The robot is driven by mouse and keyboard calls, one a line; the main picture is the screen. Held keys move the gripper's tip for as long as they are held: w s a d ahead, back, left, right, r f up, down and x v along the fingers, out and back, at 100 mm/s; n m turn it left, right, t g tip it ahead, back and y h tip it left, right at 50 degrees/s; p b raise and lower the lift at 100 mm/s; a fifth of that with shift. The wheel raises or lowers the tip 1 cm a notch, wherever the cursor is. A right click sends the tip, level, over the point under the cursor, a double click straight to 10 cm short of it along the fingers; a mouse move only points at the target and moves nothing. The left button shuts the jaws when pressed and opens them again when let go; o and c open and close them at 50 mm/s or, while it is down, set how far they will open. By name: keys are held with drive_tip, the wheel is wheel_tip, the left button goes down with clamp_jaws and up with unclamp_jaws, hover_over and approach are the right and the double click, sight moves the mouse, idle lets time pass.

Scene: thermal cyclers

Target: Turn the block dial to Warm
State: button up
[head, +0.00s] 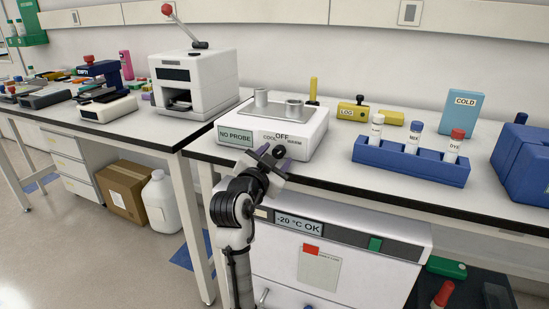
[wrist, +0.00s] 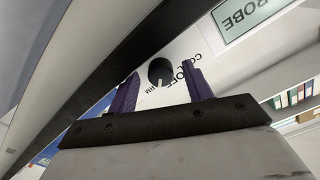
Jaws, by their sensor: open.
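The white block unit (head: 312,125) stands at the bench's front edge, with a display reading NO PROBE and the labels COOL, OFF and WARM. Its round black dial (wrist: 161,71) shows in the wrist view, with a pale pointer mark; which label the mark faces is hard to tell. My gripper (head: 270,155) is at the unit's front and hides much of the dial in the head view. In the wrist view my gripper (wrist: 162,82) is open, with one purple finger on each side of the dial. Whether they touch it is unclear.
A blue rack (head: 410,167) with capped tubes stands to the right, and a white lever machine (head: 195,80) to the left. Yellow LOG items (head: 352,111) lie behind. Under the bench is a white appliance (head: 370,250) reading -20 °C OK. The bench edge runs below my gripper.

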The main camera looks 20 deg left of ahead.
drive_tip(key=s+b, duration=0.1)
drive_tip(key=s, duration=1.2)
drive_tip(key=shift+s+a, duration=0.25)
drive_tip(key=shift+s, duration=0.1)
